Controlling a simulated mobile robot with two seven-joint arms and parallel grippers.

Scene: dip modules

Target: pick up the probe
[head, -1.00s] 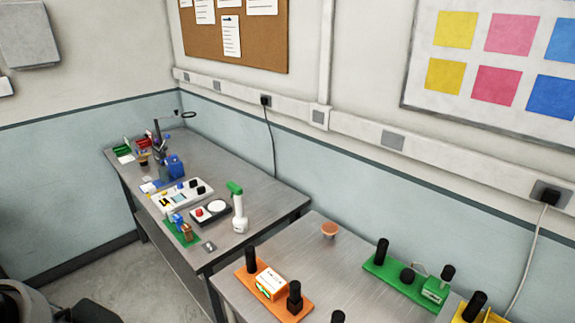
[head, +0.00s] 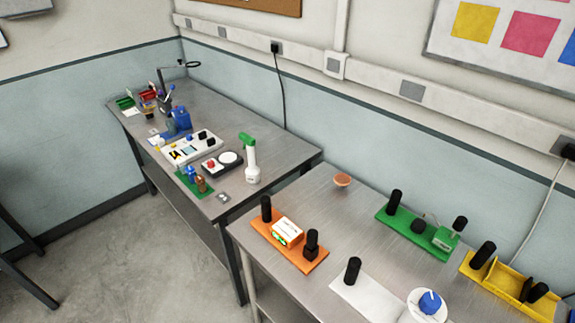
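No single thing can be told for sure as the probe; black upright cylinders that could be handles stand on several coloured bases on the near bench. The orange base (head: 262,230) carries a black cylinder (head: 266,208), a white and orange box with a green display (head: 287,233), and a short black post (head: 311,243). Another black cylinder (head: 352,270) stands on a white plate (head: 375,303). The green base (head: 395,217) and the yellow base (head: 505,286) also carry black cylinders. Neither of my grippers is in view.
A white round dish with a blue piece (head: 430,302) sits at the near bench's front. An orange-topped disc (head: 342,180) lies near its back. The far bench (head: 225,103) holds a green-topped white bottle (head: 251,160) and small equipment. Open floor (head: 130,260) lies left.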

